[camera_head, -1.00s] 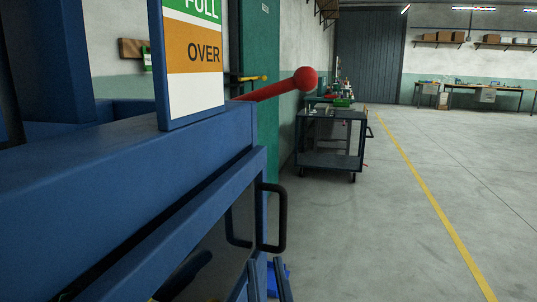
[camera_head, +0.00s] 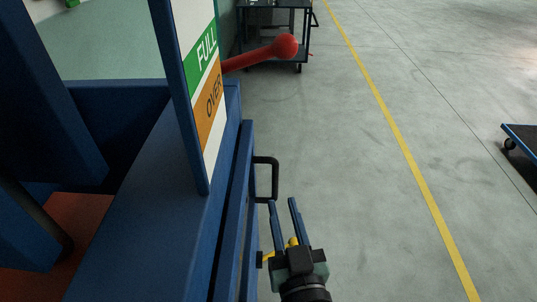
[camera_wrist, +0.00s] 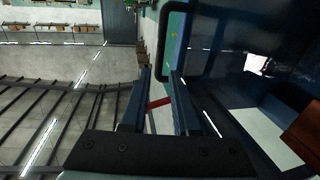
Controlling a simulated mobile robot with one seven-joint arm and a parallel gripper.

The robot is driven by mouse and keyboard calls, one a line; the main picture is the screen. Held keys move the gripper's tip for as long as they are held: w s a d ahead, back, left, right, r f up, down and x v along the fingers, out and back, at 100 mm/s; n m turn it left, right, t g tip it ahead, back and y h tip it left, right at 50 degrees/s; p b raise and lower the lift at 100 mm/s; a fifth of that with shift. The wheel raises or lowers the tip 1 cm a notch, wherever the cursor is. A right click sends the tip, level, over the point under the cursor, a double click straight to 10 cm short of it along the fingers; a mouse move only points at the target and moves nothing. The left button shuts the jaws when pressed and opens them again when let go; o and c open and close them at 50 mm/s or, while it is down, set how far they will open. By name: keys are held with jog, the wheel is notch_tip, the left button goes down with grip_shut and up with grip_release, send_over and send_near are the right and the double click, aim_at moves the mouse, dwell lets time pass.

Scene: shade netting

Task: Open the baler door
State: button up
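The blue baler (camera_head: 150,190) fills the left of the head view. Its door (camera_head: 235,200) is seen almost edge-on and looks closed. A black loop handle (camera_head: 276,178) stands out from the door's face. My gripper (camera_head: 282,202) is just below the handle in the head view, with its two blue fingers apart and nothing held. In the wrist view the handle (camera_wrist: 162,45) shows beyond the open fingers (camera_wrist: 159,72), its lower end between the tips in the picture. I cannot tell whether a finger touches it.
A red lever with a ball end (camera_head: 286,46) sticks out beside the FULL/OVER sign (camera_head: 205,95). A dark cart (camera_head: 275,45) stands farther back. Another cart (camera_head: 522,140) is at the right edge. The grey floor with its yellow line (camera_head: 400,130) is clear.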

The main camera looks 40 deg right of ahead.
aim_at(272, 165)
jog(key=x, duration=1.2)
jog(key=shift+s, duration=0.1)
grip_shut()
dwell(1.1)
